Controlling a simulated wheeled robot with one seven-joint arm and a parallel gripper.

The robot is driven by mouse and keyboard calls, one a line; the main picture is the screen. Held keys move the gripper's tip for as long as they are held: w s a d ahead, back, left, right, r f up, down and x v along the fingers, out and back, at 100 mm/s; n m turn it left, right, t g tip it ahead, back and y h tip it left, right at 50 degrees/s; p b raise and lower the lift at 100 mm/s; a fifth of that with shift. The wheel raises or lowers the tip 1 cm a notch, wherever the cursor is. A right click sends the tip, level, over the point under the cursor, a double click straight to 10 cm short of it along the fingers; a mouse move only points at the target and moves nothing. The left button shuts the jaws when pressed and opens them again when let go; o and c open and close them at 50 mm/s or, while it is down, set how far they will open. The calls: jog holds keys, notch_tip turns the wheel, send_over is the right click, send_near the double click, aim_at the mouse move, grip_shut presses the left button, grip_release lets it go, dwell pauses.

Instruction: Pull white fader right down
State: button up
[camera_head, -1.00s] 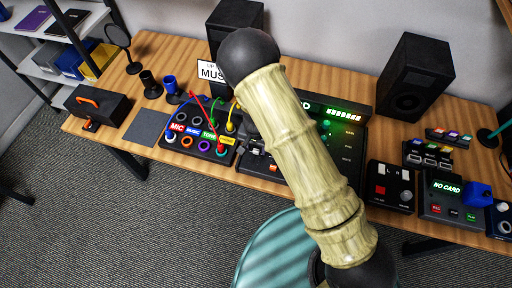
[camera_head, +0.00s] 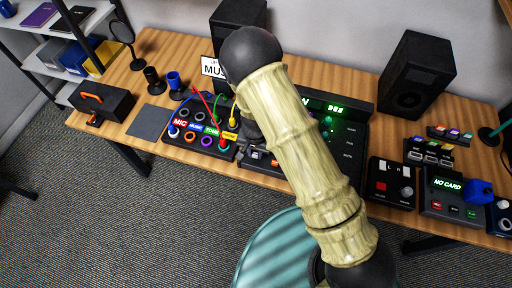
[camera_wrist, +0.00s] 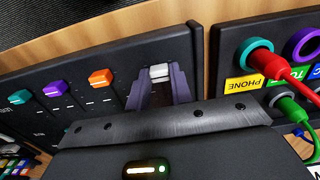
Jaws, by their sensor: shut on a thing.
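The white fader (camera_wrist: 160,72) shows in the wrist view on the dark mixer panel (camera_wrist: 75,60), at the end of a row of coloured faders. My gripper (camera_wrist: 161,78) is around it, with its purple-grey fingers shut on the white cap. In the head view the mixer (camera_head: 347,150) is partly covered by my arm, and the white fader and my fingertips are hidden there. The mixer's display glows green in the head view.
Teal (camera_wrist: 21,96), purple (camera_wrist: 54,88) and orange (camera_wrist: 101,77) faders sit beside the white one. A patch box (camera_head: 200,140) with coloured cables stands left of the mixer. Speakers (camera_head: 416,77) stand behind. A small box (camera_head: 391,185) with a red button lies to the right.

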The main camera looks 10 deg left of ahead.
jog(key=shift+s+a, duration=0.1)
jog(key=shift+s, duration=0.35)
jog(key=o, duration=0.9)
jog(key=shift+w, duration=0.15)
